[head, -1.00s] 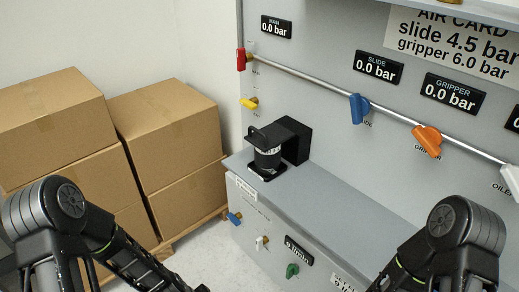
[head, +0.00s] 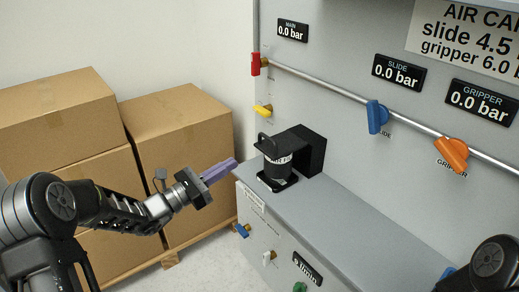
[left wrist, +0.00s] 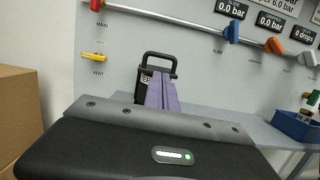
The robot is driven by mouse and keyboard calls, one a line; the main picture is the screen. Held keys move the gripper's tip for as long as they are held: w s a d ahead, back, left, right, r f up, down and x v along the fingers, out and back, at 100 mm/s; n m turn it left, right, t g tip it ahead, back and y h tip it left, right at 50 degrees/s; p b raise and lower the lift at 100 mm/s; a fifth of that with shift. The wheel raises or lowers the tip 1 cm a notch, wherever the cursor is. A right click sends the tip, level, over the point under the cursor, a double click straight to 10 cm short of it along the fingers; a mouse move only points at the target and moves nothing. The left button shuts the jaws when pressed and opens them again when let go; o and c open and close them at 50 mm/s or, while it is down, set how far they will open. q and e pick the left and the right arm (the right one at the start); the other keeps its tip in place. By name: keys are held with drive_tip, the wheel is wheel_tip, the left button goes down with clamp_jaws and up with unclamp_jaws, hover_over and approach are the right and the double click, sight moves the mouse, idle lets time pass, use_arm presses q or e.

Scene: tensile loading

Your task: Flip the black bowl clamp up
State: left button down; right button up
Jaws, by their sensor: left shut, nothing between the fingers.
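The black bowl (head: 278,163) stands upright on the grey ledge, in front of a black block bracket (head: 305,148). Its black clamp (head: 265,140) is a loop handle at the bowl's upper left side in the head view. In the left wrist view the clamp loop (left wrist: 158,58) rises above the bowl, and my fingers hide much of the bowl. My left gripper (head: 232,164) has purple fingers, shut and empty. It is left of the bowl, apart from it in the head view. It also shows in the left wrist view (left wrist: 162,92). My right gripper is out of view.
The grey panel carries a red valve handle (head: 255,64), a yellow one (head: 263,110), a blue one (head: 377,116) and an orange one (head: 453,153). Cardboard boxes (head: 185,150) stand at left. The ledge (head: 345,212) is clear right of the bowl.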

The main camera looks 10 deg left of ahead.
use_arm(q)
drive_tip(key=shift+d+f, duration=0.1)
drive_tip(key=x, duration=1)
idle(0.5)
